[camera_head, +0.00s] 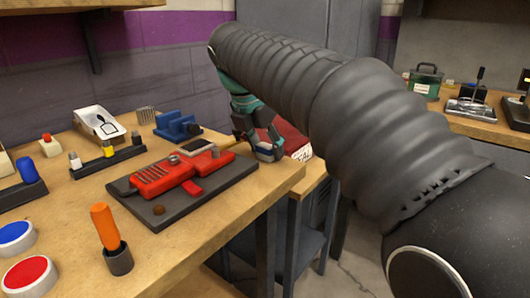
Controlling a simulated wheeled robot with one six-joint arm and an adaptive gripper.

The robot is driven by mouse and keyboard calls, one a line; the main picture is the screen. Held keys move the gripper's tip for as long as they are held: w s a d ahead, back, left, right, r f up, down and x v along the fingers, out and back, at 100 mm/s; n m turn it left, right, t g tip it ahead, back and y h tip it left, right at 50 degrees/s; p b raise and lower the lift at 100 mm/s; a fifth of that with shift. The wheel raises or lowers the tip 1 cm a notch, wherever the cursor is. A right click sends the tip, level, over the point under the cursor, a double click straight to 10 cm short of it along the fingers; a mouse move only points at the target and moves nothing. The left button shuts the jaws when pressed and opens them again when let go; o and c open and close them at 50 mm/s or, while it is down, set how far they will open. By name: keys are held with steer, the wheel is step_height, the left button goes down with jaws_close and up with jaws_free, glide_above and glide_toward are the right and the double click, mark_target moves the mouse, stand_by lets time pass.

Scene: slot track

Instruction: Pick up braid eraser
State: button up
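My gripper (265,148) hangs at the end of my dark arm, over the right edge of the wooden workbench (240,205). It points down beside the right end of a red device (170,175) lying on a dark mat (205,203). A small blue-grey piece shows at the fingertips, but I cannot tell whether it is part of the gripper or a separate thing. The finger gap is too small to make out. I cannot pick out a braid eraser with certainty.
An orange-handled tool (104,226) stands in a dark holder near the front. Red (30,277) and blue (15,236) round buttons lie at the left. A blue vise-like block (178,126) and a white tray (99,123) are at the back. My arm hides much of the right.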

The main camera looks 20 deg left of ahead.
mark_target(266, 145)
steer(key=c, duration=0.6)
steer(key=shift+o, duration=0.2)
steer(key=shift+r, duration=0.4)
step_height(266, 145, up, 4)
steer(key=shift+f+p, duration=0.15)
steer(key=shift+p, duration=0.65)
steer(key=s+d+r, duration=0.1)
steer(key=d+r, duration=0.5)
steer(key=d, duration=0.5)
steer(key=shift+s+d+r, duration=0.25)
steer(key=shift+d, duration=0.05)
